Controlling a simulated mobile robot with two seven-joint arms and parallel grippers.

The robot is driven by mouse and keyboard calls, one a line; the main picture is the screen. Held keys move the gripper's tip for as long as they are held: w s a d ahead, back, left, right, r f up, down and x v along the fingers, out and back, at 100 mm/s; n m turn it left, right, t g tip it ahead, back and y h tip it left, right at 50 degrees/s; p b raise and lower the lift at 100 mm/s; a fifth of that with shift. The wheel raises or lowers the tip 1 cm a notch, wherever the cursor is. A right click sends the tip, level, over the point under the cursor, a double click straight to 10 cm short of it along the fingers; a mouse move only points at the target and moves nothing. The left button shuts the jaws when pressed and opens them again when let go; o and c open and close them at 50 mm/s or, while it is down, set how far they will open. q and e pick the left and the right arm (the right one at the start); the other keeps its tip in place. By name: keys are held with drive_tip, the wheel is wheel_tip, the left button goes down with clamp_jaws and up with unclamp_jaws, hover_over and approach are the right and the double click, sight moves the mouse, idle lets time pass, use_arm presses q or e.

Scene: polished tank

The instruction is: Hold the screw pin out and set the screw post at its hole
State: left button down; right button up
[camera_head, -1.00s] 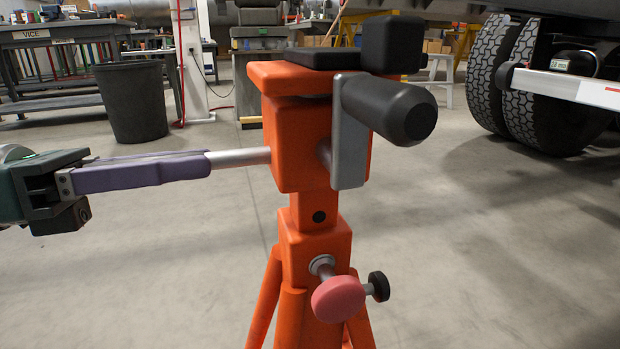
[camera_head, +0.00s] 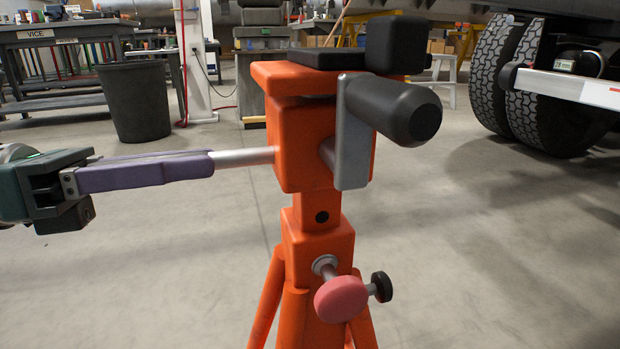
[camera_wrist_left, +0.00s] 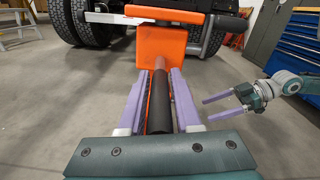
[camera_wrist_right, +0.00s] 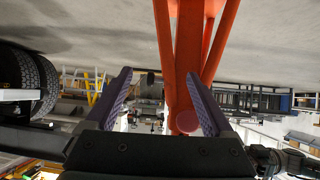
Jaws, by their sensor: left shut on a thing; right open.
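An orange stand (camera_head: 318,150) is upright in the head view. Below, the pink knob of the screw pin (camera_head: 341,299) sticks out in front. My left gripper (camera_head: 212,165) is shut on a straight bar on the stand head's left side; the left wrist view shows a black cylinder (camera_wrist_left: 159,120) between its fingers. My right gripper (camera_wrist_right: 158,78) is open; in its wrist view the pink knob shows near the right finger, and contact cannot be told.
A crank with a black handle (camera_head: 405,110) juts from the head's right side. A small black knob (camera_head: 381,286) is beside the pink one. Truck wheels (camera_head: 530,85) stand at the right, a dark bin (camera_head: 134,100) at the back left. The floor around is clear.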

drive_tip(key=a+t, duration=0.1)
drive_tip(key=a, duration=0.1)
drive_tip(key=t+y, duration=0.3)
drive_tip(key=t, duration=0.2)
approach(345, 309)
drive_tip(key=shift+w+a+f+n, duration=0.1)
drive_tip(key=shift+w+a+n, duration=0.2)
drive_tip(key=shift+w, duration=0.15)
drive_tip(key=x, duration=1)
drive_tip(key=shift+d, duration=0.15)
drive_tip(key=shift+c, duration=0.4)
clamp_jaws()
